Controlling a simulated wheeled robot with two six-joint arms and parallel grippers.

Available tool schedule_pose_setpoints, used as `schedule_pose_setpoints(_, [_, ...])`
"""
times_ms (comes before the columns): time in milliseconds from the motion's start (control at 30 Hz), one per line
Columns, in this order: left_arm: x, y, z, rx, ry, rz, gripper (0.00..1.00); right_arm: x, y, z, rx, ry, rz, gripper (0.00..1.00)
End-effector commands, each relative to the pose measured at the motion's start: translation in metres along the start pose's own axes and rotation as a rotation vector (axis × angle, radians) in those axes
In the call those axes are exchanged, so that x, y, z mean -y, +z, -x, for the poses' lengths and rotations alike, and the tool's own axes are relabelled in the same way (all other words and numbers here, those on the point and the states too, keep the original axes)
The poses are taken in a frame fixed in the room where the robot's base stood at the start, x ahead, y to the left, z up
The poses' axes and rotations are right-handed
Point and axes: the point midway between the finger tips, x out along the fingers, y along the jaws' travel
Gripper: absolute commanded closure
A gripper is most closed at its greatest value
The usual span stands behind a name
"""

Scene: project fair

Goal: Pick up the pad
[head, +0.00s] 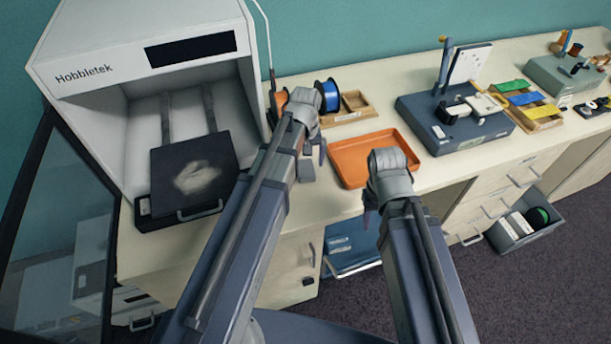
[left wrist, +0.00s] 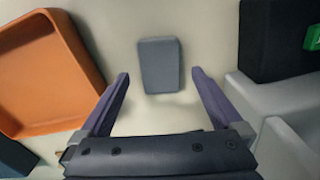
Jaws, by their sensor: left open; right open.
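The pad (left wrist: 160,65) is a small grey rounded block lying flat on the pale bench top. In the head view the pad (head: 306,172) shows just below my left gripper (head: 311,150), partly hidden by it. In the left wrist view my left gripper (left wrist: 160,74) is open and empty, with one finger on each side of the pad's near part and gaps between. Its height above the bench is hard to tell. My right gripper (head: 372,206) is open near the front edge of the orange tray, its fingers partly hidden by its wrist.
The orange tray (head: 349,172) lies right of the pad. A white 3D printer (head: 90,50) with a dark plate (head: 212,193) stands to the left. Blue and orange spools (head: 328,95) and a wooden box (head: 357,105) are behind. A grey device (head: 470,130) stands further right.

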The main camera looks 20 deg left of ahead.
Motion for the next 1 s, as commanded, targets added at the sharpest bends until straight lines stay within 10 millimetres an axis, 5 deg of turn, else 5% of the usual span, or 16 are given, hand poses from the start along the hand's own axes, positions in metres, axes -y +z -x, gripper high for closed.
schedule_pose_setpoints(100, [0.0003,0.0003,-0.0169,0.0,0.0,0.0,0.0,0.0016,-0.001,-0.0168,0.0,0.0,0.0,0.5])
schedule_pose_setpoints(400, [0.0005,0.0003,-0.0155,0.0,0.0,0.0,0.02,0.0015,-0.0009,-0.0154,0.0,0.0,0.0,0.5])
schedule_pose_setpoints(1000, [0.0005,0.0003,-0.0156,0.0,0.0,0.0,0.7,0.0015,-0.0009,-0.0155,0.0,0.0,0.0,0.5])
